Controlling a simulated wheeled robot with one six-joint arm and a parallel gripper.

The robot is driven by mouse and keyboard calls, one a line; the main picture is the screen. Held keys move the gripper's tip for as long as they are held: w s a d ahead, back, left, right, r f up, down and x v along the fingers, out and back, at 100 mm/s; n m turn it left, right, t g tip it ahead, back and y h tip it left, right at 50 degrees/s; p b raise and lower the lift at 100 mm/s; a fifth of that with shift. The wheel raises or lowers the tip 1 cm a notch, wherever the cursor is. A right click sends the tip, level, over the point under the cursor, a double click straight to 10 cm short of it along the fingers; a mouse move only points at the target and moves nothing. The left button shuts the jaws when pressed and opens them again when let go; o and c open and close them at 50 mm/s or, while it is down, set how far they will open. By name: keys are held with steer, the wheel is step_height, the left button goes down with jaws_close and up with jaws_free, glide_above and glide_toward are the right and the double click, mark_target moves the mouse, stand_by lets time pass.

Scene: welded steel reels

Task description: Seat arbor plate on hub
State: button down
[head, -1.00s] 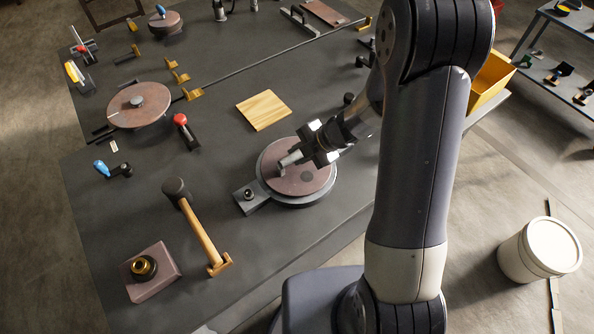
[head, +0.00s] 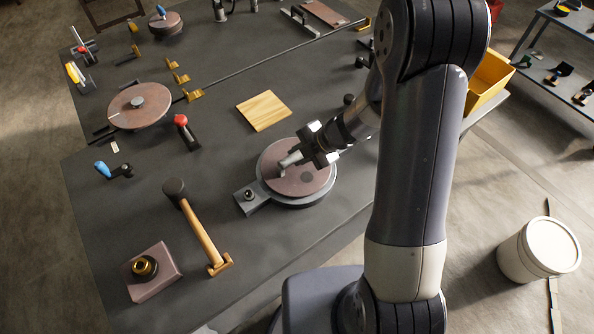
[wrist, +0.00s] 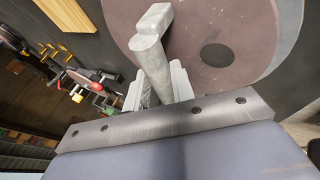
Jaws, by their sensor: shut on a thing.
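A round mauve steel plate (head: 315,183) with a dark round spot lies over a grey round base (head: 262,198) near the middle of the table. It looks flat, but whether it is fully seated is hidden. My gripper (head: 300,156) is above the plate, shut on a grey angled post (head: 285,163). In the wrist view the post (wrist: 152,60) shows between my fingers (wrist: 160,88), with the plate (wrist: 265,25) beyond it. Whether the post is fixed to the plate is unclear. No separate hub shows under the plate.
A mallet (head: 200,230) and a mauve block with a brass bushing (head: 152,287) lie to the left. A second disc (head: 155,98), a red-topped clamp (head: 182,121) and a wooden square (head: 264,110) lie farther back. The table's front edge is close to the base.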

steer(key=shift+f, duration=0.35)
stand_by(1.6)
steer(key=c, duration=1.2)
jaws_free()
steer(key=shift+o, duration=0.4)
steer(key=shift+s+f, duration=0.1)
steer(key=shift+f, duration=0.05)
